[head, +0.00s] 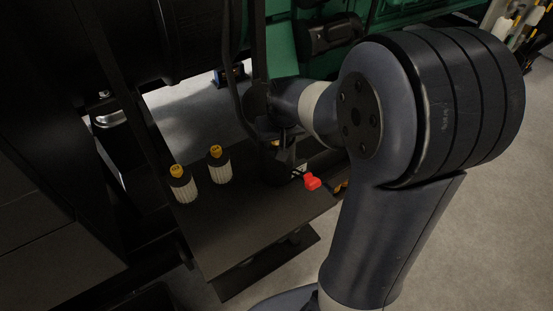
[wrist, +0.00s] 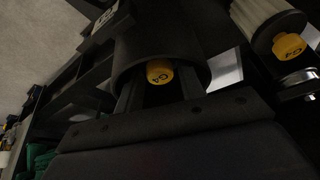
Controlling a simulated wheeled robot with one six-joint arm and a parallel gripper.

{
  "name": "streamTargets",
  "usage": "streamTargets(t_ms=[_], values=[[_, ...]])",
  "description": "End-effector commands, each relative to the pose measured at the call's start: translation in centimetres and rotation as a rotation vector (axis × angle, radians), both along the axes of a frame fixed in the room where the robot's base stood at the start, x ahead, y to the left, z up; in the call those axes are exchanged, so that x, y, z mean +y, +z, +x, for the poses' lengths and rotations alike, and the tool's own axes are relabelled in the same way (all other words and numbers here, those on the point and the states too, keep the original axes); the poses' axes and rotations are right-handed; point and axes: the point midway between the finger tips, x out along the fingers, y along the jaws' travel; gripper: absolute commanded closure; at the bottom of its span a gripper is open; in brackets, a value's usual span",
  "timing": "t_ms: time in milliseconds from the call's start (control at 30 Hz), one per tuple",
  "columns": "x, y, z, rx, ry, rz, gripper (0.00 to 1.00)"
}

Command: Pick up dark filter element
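The dark filter element (wrist: 160,40) is a black cylinder with a yellow cap (wrist: 159,71) marked with characters, at the top middle of the wrist view. My gripper (wrist: 160,88) is open, with one finger on each side of the yellow cap and gaps showing between cap and fingers. In the head view, my gripper (head: 284,147) is above the dark shelf, over a dark shape that seems to be the filter element (head: 277,171). The arm and gripper hide most of it there, and its cap is not clear.
Two white filter elements with yellow caps, one nearer (head: 183,186) and one farther (head: 219,166), stand left on the dark shelf (head: 235,225). The shelf's front is clear. Black machine frames stand close on the left.

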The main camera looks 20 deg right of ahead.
Motion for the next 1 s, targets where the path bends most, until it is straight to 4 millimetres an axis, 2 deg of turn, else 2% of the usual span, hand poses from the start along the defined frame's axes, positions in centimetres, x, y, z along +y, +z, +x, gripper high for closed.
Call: streamTargets(t_ms=[233,667,1000], values=[[0.01,-0.18,0.05,0.000,0.000,0.000,0.63],[0.01,-0.11,0.08,-0.001,0.000,0.000,0.97],[0.01,0.43,0.13,-0.004,0.000,0.000,0.97]])
